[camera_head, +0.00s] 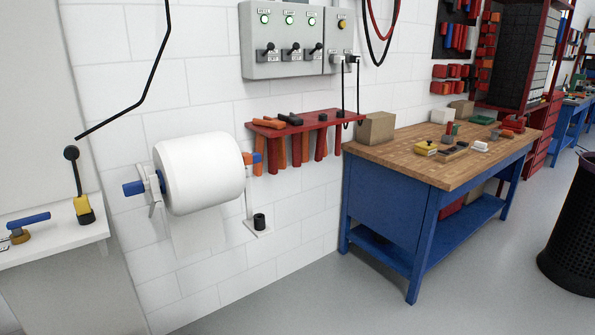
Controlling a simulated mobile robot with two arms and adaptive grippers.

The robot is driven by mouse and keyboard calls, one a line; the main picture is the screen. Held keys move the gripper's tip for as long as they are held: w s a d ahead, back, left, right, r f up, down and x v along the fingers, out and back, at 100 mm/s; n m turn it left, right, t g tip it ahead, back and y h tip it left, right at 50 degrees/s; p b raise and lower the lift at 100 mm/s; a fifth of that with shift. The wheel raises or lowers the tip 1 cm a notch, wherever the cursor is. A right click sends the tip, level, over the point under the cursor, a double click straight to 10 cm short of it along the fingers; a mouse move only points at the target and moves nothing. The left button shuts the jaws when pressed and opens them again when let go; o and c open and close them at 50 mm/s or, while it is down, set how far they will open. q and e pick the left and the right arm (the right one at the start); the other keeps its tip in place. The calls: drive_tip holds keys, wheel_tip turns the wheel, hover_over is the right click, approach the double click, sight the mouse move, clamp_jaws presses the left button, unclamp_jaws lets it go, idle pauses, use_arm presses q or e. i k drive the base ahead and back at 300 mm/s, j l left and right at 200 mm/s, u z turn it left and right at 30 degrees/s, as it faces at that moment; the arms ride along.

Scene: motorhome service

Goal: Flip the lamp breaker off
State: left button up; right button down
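A grey breaker panel (282,70) is on the white wall at the top centre of the head view. It has three black toggle levers in a row, each under a lit green light. The middle label appears to read LAMP; the small print is hard to read. The middle lever (294,47) seems to point up, like its neighbours, the left lever (270,47) and the right lever (317,47). The green light (289,20) above the middle lever is lit. Neither of my grippers is in view.
Below the panel are a red tool rack (292,127) and a large paper roll (200,172). A plug box (342,42) with cords adjoins the panel. A blue workbench (390,203) stands right, a black bin (572,230) far right. The floor in front is clear.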

sight(296, 46)
drive_tip(key=i+l+u, duration=0.2)
drive_tip(key=i, duration=0.8)
drive_tip(key=i+l+u, duration=0.1)
drive_tip(key=i+u, duration=0.2)
drive_tip(key=i+l+u, duration=0.25)
drive_tip(key=i, duration=0.2)
drive_tip(key=i+l+u, duration=0.3)
drive_tip(key=i+j, duration=0.05)
drive_tip(key=j, duration=0.05)
